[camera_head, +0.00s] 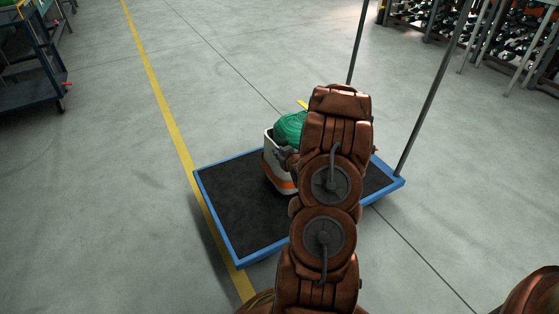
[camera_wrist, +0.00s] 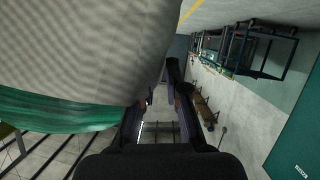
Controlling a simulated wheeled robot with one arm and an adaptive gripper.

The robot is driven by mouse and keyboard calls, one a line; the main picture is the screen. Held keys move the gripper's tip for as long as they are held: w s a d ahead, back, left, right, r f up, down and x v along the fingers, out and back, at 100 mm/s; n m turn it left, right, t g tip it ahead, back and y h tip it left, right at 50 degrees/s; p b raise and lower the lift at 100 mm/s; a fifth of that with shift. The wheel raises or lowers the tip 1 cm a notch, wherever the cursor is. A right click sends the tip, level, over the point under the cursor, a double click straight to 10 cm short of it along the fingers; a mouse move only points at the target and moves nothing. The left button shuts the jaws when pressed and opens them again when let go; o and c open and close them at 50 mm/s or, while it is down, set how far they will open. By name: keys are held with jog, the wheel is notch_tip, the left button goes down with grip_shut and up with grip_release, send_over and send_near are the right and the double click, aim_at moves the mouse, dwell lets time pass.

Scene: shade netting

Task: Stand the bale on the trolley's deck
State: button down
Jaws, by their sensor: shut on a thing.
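The bale (camera_head: 271,150) is a whitish bundle with an orange band low down and green netting (camera_head: 290,129) at its top. In the head view it looks roughly upright over the dark deck of the blue-edged trolley (camera_head: 235,205). I cannot tell whether its base touches the deck. My arm hides its right side. My gripper (camera_head: 288,156) is at the bale's upper right side, mostly hidden by the arm. In the wrist view the bale (camera_wrist: 85,45) fills the upper left, close to my gripper (camera_wrist: 162,98), which is shut on it; the contact itself is not clear.
The deck left of the bale is bare. Tall grey handle posts (camera_head: 432,95) rise at the trolley's far right. A yellow floor line (camera_head: 160,95) runs along its left. A blue cart (camera_head: 32,80) stands far left; racks (camera_head: 500,40) stand far right.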

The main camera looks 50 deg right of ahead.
notch_tip(320, 180, down, 3)
jog(key=shift+f+b, duration=0.2)
jog(key=shift+b, duration=0.55)
jog(key=c, duration=1.2)
grip_release()
jog(key=shift+p+v, duration=2.3)
jog(key=shift+v, duration=3.75)
